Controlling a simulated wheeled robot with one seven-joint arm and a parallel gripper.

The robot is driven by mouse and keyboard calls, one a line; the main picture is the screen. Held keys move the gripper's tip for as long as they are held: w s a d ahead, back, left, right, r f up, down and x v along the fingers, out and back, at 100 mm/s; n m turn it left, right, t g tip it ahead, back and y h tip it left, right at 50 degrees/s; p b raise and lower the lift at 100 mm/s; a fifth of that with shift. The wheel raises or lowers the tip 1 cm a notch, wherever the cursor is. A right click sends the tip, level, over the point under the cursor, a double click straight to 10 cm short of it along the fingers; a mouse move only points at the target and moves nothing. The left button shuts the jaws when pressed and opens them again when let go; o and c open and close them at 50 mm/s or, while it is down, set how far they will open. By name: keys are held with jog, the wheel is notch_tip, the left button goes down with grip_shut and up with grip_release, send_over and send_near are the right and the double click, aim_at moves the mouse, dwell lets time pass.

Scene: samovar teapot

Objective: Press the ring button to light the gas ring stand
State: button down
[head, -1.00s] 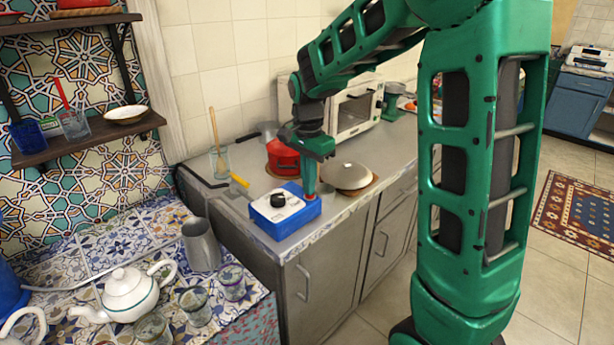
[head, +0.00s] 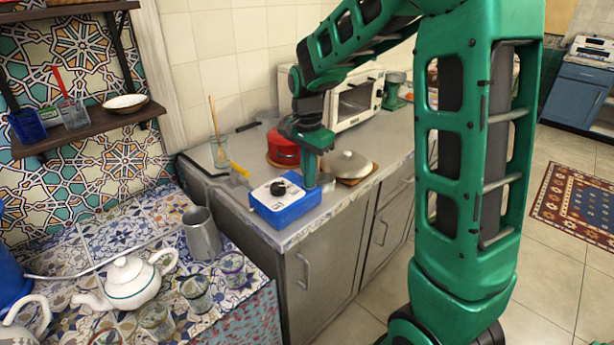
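A blue box-shaped unit (head: 288,212) with a pale top and a black round knob (head: 278,188) sits at the near corner of the grey counter. I take it to be the gas ring stand's unit, but no flame or separate ring stand is clear. My gripper (head: 310,182) points down at the unit's back right corner, right of the knob. Its tips are at or very close to the top; contact cannot be made out. The fingers overlap from this side, so their gap is hidden. No button shows under the tips.
A glass jar (head: 220,152) and a yellow-handled tool (head: 239,170) lie left. A teapot (head: 132,283) and a metal jug (head: 202,236) stand on the tiled table.

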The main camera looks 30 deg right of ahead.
notch_tip(320, 180, up, 14)
jog(key=shift+a, duration=0.25)
jog(key=shift+s, duration=0.1)
dwell(0.5)
jog(key=s+d+f+n, duration=0.2)
jog(key=s+d+f, duration=0.1)
jog(key=s, duration=0.7)
jog(key=s+d+f+n, duration=0.3)
jog(key=s+f, duration=0.1)
jog(key=s, duration=0.6)
jog(key=s+d+f+n, duration=0.3)
jog(key=s+f, duration=0.1)
jog(key=s, duration=0.6)
jog(key=shift+s+y, duration=0.3)
jog(key=shift+s, duration=0.05)
jog(key=shift+f, duration=0.1)
jog(key=shift+w+f, duration=0.25)
jog(key=shift+w, duration=0.4)
